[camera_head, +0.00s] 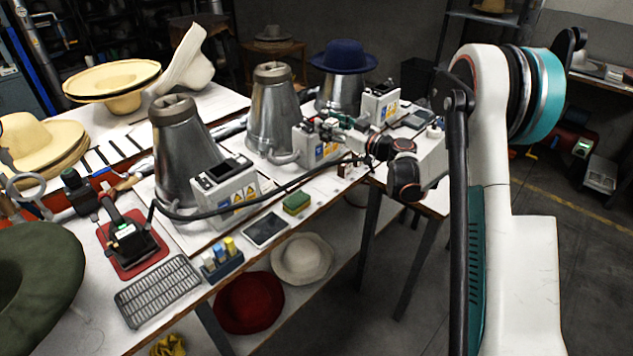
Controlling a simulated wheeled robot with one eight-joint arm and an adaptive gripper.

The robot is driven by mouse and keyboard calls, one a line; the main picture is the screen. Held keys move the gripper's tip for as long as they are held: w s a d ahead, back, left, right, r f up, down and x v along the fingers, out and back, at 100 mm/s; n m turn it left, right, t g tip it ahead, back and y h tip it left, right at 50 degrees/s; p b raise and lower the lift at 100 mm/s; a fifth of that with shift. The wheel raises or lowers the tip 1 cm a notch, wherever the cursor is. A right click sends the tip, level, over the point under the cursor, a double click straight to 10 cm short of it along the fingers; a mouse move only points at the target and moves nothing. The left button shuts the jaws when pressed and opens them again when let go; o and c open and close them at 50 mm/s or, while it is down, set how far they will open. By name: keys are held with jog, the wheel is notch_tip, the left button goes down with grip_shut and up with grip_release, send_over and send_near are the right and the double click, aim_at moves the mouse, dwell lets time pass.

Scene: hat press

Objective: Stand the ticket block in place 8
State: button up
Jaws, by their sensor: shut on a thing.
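My gripper (354,160) is at the front edge of the work table, right of the middle press's control box. It looks small and dark from here, and its fingers are hard to make out. It is shut on a small brown block (348,180), which appears to be the ticket block. The block is just below the fingers, close to the table top. I cannot tell whether it touches the table. No place number is readable, so I cannot tell which spot is place 8.
Several metal hat presses with control boxes (225,187) stand along the table (285,222). A green-and-yellow sponge (296,202), a dark tablet (265,230), a holder with coloured sticks (222,262) and a wire rack (158,291) lie near the front edge. A black cable crosses the table.

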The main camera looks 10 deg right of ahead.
jog(key=shift+w, duration=0.2)
jog(key=shift+s, duration=0.1)
notch_tip(320, 180, down, 20)
jog(key=b, duration=0.7)
jog(key=shift+r, duration=0.2)
jog(key=shift+f, duration=0.15)
jog(key=o, duration=1.2)
jog(key=shift+c, duration=0.2)
jog(key=shift+s, duration=0.1)
